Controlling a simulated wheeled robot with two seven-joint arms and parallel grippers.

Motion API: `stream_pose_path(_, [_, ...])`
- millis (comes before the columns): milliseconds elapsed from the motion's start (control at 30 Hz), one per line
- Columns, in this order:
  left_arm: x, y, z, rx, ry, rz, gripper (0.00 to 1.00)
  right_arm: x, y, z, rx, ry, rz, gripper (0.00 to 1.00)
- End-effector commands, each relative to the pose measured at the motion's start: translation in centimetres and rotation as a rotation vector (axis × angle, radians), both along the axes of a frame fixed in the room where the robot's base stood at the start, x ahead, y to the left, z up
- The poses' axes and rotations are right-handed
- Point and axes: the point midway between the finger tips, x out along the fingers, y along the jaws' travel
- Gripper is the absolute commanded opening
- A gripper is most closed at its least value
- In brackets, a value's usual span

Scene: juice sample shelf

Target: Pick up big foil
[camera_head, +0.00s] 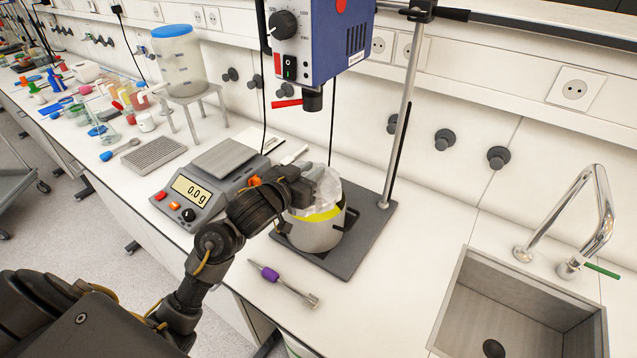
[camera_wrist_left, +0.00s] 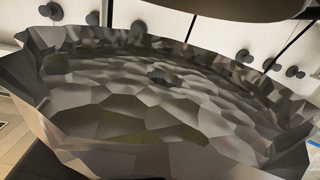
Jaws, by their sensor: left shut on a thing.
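The big foil (camera_head: 328,187) is a crumpled, silvery, bowl-shaped piece. In the head view it shows at the top of a metal pot (camera_head: 316,234) with a yellow band. In the left wrist view the foil (camera_wrist_left: 160,100) fills most of the picture. My left gripper (camera_head: 303,190) is at the foil's left side, above the pot, and is shut on the foil. Its fingertips are partly hidden. I cannot tell whether the foil still touches the pot. My right gripper is not in view.
The pot stands on the dark base plate (camera_head: 350,250) of a stirrer stand with a blue motor head (camera_head: 318,40) above. A scale (camera_head: 207,187) is at left, a purple-handled tool (camera_head: 283,283) in front, and a sink (camera_head: 520,310) with a faucet at right.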

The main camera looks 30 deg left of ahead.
Motion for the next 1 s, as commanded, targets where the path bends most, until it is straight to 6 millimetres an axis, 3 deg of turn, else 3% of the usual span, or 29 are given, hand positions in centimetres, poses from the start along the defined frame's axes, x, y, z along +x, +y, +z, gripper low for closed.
stream_pose_path(33, [-0.7, 0.8, 1.8, 0.013, -0.006, 0.000, 0.00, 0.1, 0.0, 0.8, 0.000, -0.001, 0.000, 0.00])
stream_pose_path(167, [-2.5, 2.4, 4.4, 0.015, -0.001, 0.000, 0.00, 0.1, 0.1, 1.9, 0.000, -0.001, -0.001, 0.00])
stream_pose_path(400, [-6.1, 5.6, 5.9, 0.010, 0.004, 0.000, 0.00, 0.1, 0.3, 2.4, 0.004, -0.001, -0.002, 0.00])
stream_pose_path(600, [-7.9, 7.2, 6.9, 0.006, 0.003, 0.000, 0.00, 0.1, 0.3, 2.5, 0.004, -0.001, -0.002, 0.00])
stream_pose_path(1000, [-8.8, 8.0, 7.5, 0.000, 0.000, -0.001, 0.00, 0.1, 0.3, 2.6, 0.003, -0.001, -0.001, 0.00])
